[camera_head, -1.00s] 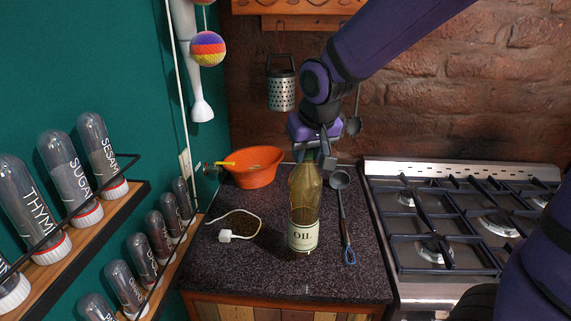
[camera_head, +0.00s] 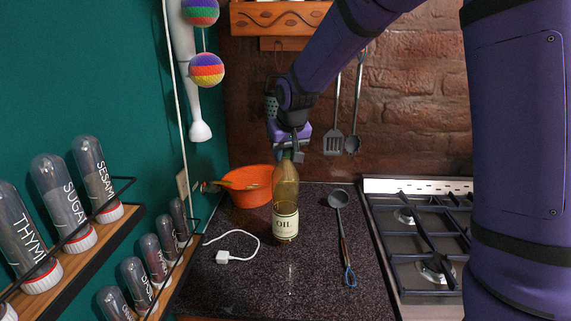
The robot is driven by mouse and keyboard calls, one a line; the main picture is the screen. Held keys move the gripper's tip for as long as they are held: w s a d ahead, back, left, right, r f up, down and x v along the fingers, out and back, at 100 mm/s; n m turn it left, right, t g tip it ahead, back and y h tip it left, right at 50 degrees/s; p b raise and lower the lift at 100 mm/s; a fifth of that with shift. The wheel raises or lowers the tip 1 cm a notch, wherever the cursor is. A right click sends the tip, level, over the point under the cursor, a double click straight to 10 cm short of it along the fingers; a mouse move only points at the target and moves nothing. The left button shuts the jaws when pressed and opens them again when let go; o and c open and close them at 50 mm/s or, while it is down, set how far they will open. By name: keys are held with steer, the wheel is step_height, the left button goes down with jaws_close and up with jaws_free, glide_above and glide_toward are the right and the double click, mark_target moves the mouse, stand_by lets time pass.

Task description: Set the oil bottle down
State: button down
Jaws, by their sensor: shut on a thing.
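The oil bottle (camera_head: 285,208) is a tall amber-green glass bottle with a cream "OIL" label. It is upright over the dark speckled counter (camera_head: 310,270), in front of the orange bowl. My gripper (camera_head: 290,156) is at the top of the bottle, shut on its neck from above and behind. The fingertips are small and partly merge with the bottle top. I cannot tell for sure whether the bottle's base touches the counter.
The orange bowl (camera_head: 246,188) stands close behind and left. A white plug with cable (camera_head: 222,257) lies to the left, and a ladle (camera_head: 341,230) lies to the right. The stove (camera_head: 418,250) is further right; spice racks (camera_head: 80,270) line the left wall. The front counter is clear.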

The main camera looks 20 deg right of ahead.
steer(key=shift+f, duration=1.75)
steer(key=c, duration=0.8)
jaws_free()
steer(key=v, duration=1.2)
steer(key=shift+s, duration=0.1)
